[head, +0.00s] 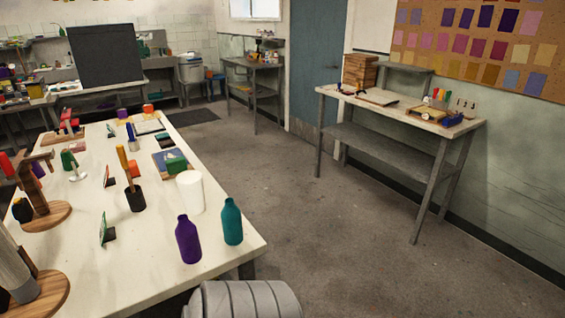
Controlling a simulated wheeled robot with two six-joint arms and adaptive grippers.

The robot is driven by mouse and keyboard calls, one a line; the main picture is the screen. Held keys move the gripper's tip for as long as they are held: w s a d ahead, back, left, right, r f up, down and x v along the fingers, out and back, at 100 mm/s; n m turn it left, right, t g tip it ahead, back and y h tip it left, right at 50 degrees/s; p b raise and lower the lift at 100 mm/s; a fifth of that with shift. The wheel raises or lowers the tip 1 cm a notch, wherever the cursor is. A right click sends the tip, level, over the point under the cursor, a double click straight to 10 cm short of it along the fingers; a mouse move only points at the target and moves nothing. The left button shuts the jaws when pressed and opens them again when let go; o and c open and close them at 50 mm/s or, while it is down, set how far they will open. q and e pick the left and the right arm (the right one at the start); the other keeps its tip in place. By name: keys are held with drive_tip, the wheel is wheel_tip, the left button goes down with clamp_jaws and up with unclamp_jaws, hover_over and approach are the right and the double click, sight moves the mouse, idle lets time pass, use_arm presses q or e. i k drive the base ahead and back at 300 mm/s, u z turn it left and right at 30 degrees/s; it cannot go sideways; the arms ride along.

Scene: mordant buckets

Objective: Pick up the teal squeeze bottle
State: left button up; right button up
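The teal squeeze bottle (232,224) stands upright on the white table (140,262), near its right front corner. A purple bottle (188,241) of similar shape stands just left of it and a little nearer, with a narrow gap between them. A white cylinder (190,192) stands behind the two bottles. The teal bottle is in plain view, with nothing in front of it. Neither of my grippers is in view.
Wooden stands (48,214) crowd the left edge. A grey ridged form (243,300) fills the bottom centre. Floor (330,240) right of the table is clear.

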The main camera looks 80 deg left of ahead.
sight(231, 215)
drive_tip(key=i, duration=0.75)
drive_tip(key=u, duration=2.45)
drive_tip(key=i, duration=0.25)
drive_tip(key=z, duration=0.05)
